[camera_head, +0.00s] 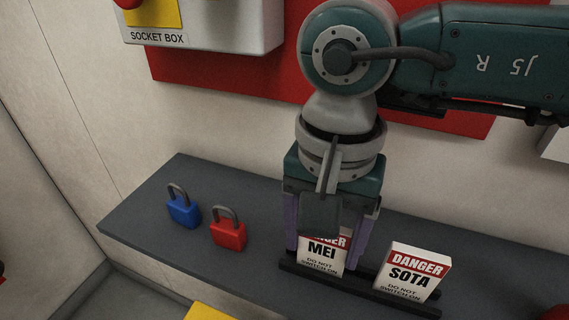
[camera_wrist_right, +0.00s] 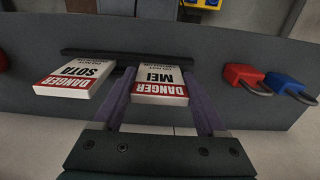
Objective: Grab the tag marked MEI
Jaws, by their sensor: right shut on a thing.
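The tag marked MEI (camera_head: 321,256) stands in the dark rack (camera_head: 370,291) on the grey shelf. My right gripper (camera_head: 324,252) comes down over it from above, with one purple finger on each side. It is shut on the tag. In the right wrist view, the MEI tag (camera_wrist_right: 160,84) sits between the fingers of my right gripper (camera_wrist_right: 162,85), its red DANGER band toward the palm. In the head view, part of that band is hidden behind the gripper. My left gripper is not in view.
The tag marked SOTA (camera_head: 412,272) stands in the same rack, close to the right finger. A socket box (camera_head: 215,27) hangs on the wall above.

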